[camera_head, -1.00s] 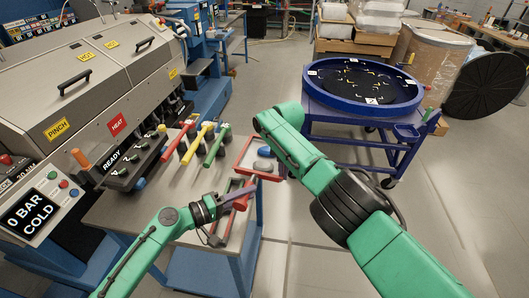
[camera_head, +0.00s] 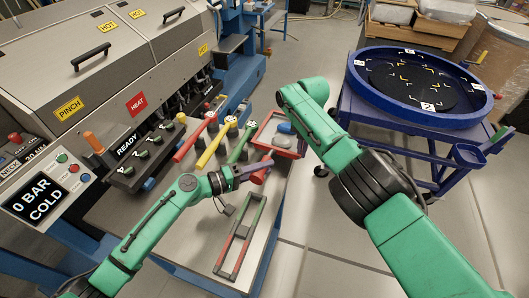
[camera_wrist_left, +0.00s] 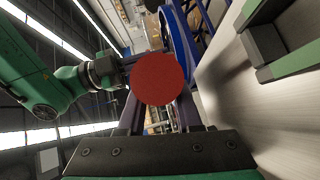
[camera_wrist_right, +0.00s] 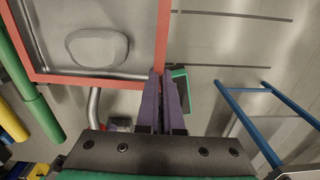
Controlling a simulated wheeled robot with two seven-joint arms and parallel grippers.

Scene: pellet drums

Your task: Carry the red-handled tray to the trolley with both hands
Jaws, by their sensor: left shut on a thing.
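The tray (camera_head: 254,138) has a red rim and a grey floor; it appears at the right side of the metal bench and holds a grey piece and a bluish piece. My left gripper (camera_head: 258,172) is shut on a red handle (camera_wrist_left: 157,79), near the tray's close edge; I cannot tell where the handle joins the tray. My right gripper (camera_wrist_right: 163,85) looks shut, its tips at a corner of the red rim (camera_wrist_right: 163,35); contact is unclear. My right forearm hides it in the head view. The blue trolley (camera_head: 397,152) stands at the right.
A round blue tub (camera_head: 385,105) with a black disc tops the trolley. A red-and-green frame (camera_head: 236,244) lies on the bench (camera_head: 190,240). Red, yellow and green handles (camera_head: 240,146) stand left of the tray. The press machine (camera_head: 100,70) fills the left.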

